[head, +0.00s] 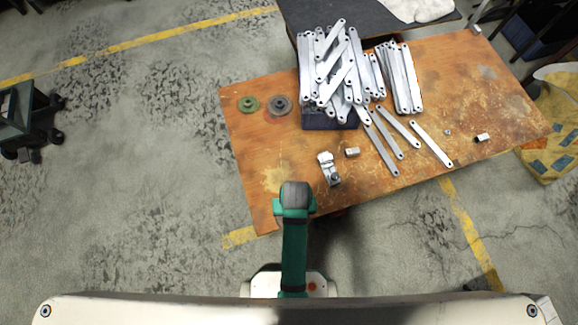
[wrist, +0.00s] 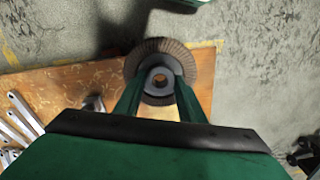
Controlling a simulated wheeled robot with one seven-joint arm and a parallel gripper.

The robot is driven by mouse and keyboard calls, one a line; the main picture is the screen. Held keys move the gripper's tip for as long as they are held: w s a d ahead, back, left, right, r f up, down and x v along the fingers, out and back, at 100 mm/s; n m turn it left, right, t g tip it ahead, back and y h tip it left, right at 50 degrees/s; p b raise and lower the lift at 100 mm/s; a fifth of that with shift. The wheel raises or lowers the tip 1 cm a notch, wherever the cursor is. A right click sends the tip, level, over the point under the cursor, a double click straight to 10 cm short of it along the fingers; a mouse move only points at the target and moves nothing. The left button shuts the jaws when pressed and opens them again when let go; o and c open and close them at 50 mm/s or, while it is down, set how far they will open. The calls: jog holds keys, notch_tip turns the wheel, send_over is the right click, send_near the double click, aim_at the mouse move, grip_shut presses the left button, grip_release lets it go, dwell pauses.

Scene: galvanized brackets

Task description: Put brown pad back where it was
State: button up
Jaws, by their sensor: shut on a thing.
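The brown pad (wrist: 142,62) is a round, ridged disc with a grey hub and a hole in its middle. It shows in the wrist view between the two green fingers of my gripper (wrist: 158,98), which is shut on it. The pad is held over the table's edge region, with table and floor behind it. In the head view my arm hides the gripper and the pad. Two other discs lie on the table's left part in the head view: a green one (head: 248,104) and a dark grey one (head: 280,105).
The rusty-brown table (head: 270,150) carries a dark bin (head: 328,121) heaped with galvanized brackets (head: 335,65). Loose strips (head: 430,143), a metal clamp-like part (head: 328,169) and small pieces lie in front. The left front of the table is clear.

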jog(key=w+f, duration=0.3)
jog(key=w, duration=0.1)
jog(key=w+a+f, duration=0.1)
jog(key=w+f, duration=0.1)
jog(key=w, duration=0.2)
jog(key=w+f, duration=0.3)
jog(key=w, duration=0.1)
jog(key=shift+w+a+f, duration=0.15)
jog(key=shift+f, duration=0.15)
jog(key=shift+w+f, duration=0.35)
jog(key=shift+f, duration=1.65)
jog(key=o, duration=1.1)
jog(key=shift+f, duration=0.1)
